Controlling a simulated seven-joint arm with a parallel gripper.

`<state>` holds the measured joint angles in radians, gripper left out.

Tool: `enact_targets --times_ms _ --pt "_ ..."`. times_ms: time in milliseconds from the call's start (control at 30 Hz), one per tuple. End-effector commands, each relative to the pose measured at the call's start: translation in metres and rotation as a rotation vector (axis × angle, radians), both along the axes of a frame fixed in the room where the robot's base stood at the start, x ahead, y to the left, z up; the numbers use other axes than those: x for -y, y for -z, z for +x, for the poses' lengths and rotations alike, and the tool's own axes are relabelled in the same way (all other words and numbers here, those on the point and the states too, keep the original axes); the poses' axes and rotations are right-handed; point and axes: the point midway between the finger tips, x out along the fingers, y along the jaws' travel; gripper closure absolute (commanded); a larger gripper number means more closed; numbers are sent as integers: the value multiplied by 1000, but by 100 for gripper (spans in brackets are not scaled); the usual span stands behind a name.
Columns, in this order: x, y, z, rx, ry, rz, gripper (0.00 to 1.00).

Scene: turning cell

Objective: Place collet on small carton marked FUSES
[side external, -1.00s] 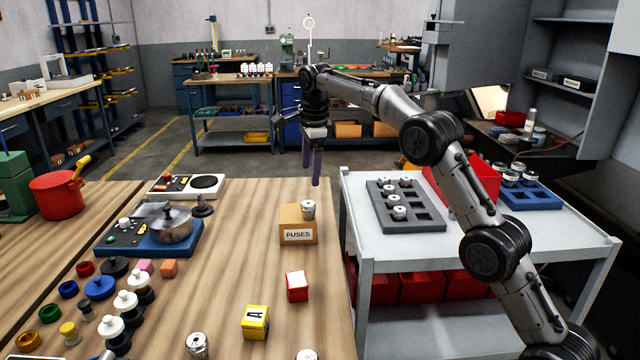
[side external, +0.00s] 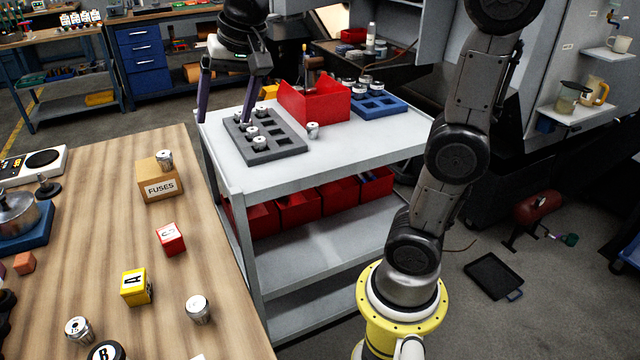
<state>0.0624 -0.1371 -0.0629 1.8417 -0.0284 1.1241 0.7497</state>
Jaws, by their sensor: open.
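The small brown carton marked FUSES (side external: 160,188) stands on the wooden table near its right edge. A silver collet (side external: 164,160) stands upright on top of the carton, towards its back. My gripper (side external: 224,118) is open with nothing between its fingers.
The white cart (side external: 220,160) also bears a loose collet (side external: 313,130), a red bin (side external: 318,104) and a blue tray (side external: 384,108). On the table are a red block (side external: 171,240), a yellow block (side external: 136,287) and a collet (side external: 198,309). Bare wood surrounds the carton.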

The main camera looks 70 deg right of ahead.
Motion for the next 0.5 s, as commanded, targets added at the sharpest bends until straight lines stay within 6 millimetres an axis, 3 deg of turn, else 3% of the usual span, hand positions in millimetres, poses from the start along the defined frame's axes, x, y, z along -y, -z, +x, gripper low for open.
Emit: enact_targets --times_ms 33,100,300,500 --pt "-5 5 -25 13 -84 -27 19" --pt "-11 16 -55 27 -203 -69 19" --pt "-22 59 -128 66 -514 -191 19" --pt "-26 93 -166 89 -700 -274 19"
